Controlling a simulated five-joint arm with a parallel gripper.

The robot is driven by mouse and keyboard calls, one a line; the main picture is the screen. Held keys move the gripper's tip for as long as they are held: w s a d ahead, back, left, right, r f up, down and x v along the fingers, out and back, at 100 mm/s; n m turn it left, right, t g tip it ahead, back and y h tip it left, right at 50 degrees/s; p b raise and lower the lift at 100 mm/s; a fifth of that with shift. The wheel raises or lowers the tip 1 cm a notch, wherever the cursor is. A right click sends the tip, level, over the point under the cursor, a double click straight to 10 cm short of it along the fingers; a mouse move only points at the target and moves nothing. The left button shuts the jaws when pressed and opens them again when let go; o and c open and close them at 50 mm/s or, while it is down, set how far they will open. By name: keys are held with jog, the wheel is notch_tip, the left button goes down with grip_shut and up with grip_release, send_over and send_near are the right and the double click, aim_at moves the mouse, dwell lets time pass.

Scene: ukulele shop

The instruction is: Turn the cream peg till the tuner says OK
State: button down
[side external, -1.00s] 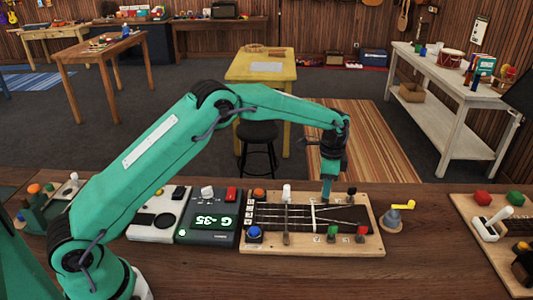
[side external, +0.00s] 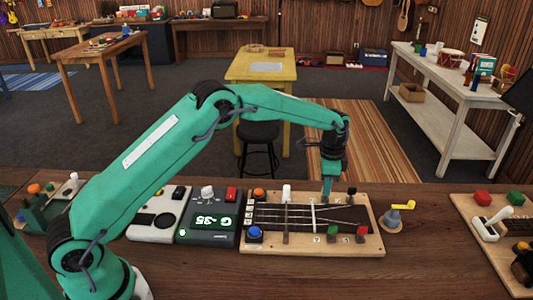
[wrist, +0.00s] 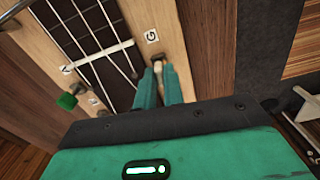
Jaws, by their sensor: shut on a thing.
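My gripper (side external: 326,192) points down at the far edge of the wooden fretboard panel (side external: 310,249). In the wrist view my two teal fingers (wrist: 166,73) are shut on the cream peg (wrist: 157,60), beside a small label marked G. Only a little of the peg shows between the fingertips; in the side view the fingers hide it.
Green (side external: 332,231) and red (side external: 362,231) pegs stand along the near edge. A grey piece with a yellow crank (side external: 402,206) stands to the right.

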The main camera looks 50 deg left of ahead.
jog(key=n, duration=0.4)
jog(key=shift+n, duration=1.9)
jog(key=shift+r, duration=0.1)
jog(key=c, duration=1.5)
grip_release()
jog(key=shift+r, duration=3.85)
